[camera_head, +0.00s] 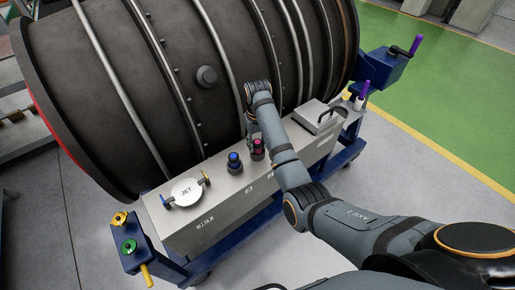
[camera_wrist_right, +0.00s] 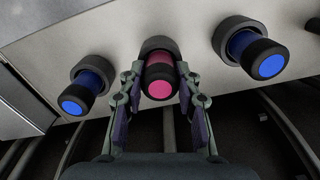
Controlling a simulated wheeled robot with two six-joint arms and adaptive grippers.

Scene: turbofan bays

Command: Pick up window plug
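Several short plugs with dark collars stand on the grey ledge. The pink-red plug (camera_head: 257,149) is in the centre of the right wrist view (camera_wrist_right: 159,78). A blue plug (camera_head: 234,162) stands beside it in the head view. The right wrist view shows one blue plug on the left (camera_wrist_right: 82,93) and another on the right (camera_wrist_right: 255,54). My right gripper (camera_wrist_right: 160,82) is open, its fingers on either side of the pink-red plug; I cannot tell whether they touch it. In the head view my right gripper (camera_head: 252,130) is partly hidden by its arm. My left gripper is out of view.
The large dark engine casing (camera_head: 130,80) rises right behind the ledge (camera_head: 205,214). A round white "JET" cover (camera_head: 186,191) lies at the ledge's left, a grey case (camera_head: 318,116) at its right. A blue cart frame (camera_head: 225,255) supports the ledge.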

